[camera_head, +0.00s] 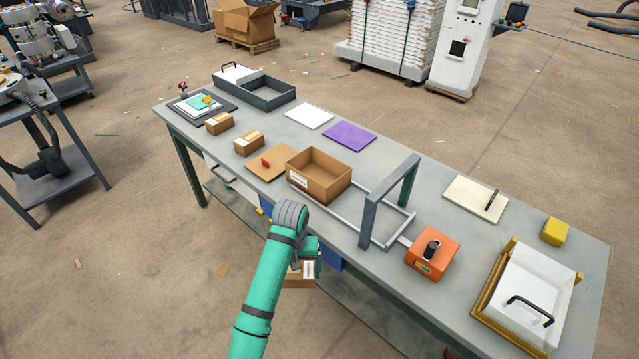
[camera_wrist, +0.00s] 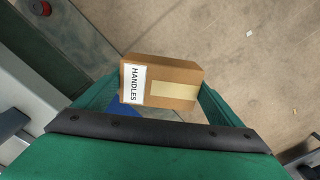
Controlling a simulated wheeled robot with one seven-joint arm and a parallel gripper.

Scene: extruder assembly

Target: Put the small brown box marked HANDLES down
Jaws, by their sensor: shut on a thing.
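The small brown box marked HANDLES (camera_wrist: 172,82) is held between the two fingers of my gripper (camera_wrist: 158,90). Its white label faces the wrist camera at the left, and a pale tape strip runs along the right. In the head view the box (camera_head: 301,273) shows partly below my gripper (camera_head: 309,252), in front of the table's near edge and over the floor side. My arm hides part of it. The grey table (camera_head: 420,177) stretches behind it. The box touches nothing but my fingers, as far as I can see.
An open brown carton (camera_head: 318,178) stands near the front edge, beside a grey metal frame (camera_head: 385,200). Two small brown boxes (camera_head: 219,123) (camera_head: 248,142) and a brown board (camera_head: 266,165) lie left of it. An orange block (camera_head: 432,254) stands right. Bare tabletop shows around a purple sheet (camera_head: 349,137).

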